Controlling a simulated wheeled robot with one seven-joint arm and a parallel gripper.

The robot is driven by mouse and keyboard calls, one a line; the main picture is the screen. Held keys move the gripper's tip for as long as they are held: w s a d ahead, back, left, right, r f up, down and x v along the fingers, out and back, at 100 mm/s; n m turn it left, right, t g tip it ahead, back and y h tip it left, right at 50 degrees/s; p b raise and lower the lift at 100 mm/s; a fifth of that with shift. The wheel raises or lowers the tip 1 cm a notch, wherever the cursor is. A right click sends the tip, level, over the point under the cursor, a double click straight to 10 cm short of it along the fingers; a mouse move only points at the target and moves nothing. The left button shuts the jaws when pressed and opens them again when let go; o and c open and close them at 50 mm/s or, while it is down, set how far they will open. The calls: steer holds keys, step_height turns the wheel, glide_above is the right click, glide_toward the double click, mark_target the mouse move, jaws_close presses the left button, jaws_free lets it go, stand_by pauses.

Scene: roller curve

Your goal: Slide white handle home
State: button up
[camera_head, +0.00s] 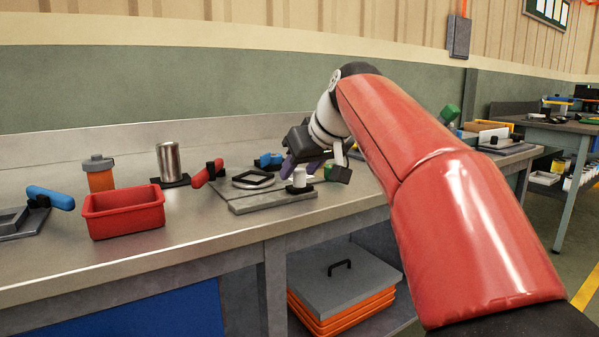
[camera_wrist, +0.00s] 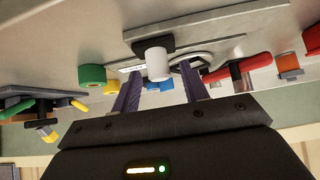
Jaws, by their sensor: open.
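The white handle (camera_head: 299,178) is a short upright knob on a dark slider on the grey roller-curve plate (camera_head: 262,204), at the middle of the bench. It also shows in the wrist view (camera_wrist: 157,64), which sees the bench upside down. My gripper (camera_head: 302,167) is over the plate, at the handle. In the wrist view its two purple fingers (camera_wrist: 160,72) are spread, with the white handle between them in the picture and a gap on each side. I cannot tell how far the fingertips reach along the handle.
A red lever (camera_head: 208,173), a blue part (camera_head: 268,160), a steel cylinder (camera_head: 168,160), an orange jar (camera_head: 100,174) and a red bin (camera_head: 124,209) stand further left or behind. The bench front is clear.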

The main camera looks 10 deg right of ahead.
steer(key=shift+w+a+f, duration=0.1)
steer(key=shift+w+f, duration=0.25)
steer(key=shift+c, duration=0.2)
jaws_close()
steer(key=s+a, duration=0.1)
steer(key=a, duration=0.2)
steer(key=s+a, duration=0.1)
steer(key=a, duration=0.3)
steer(key=s+a, duration=0.1)
steer(key=a, duration=0.3)
steer(key=shift+s, duration=0.25)
steer(key=shift+o, duration=0.2)
jaws_free()
steer(key=shift+s, duration=0.1)
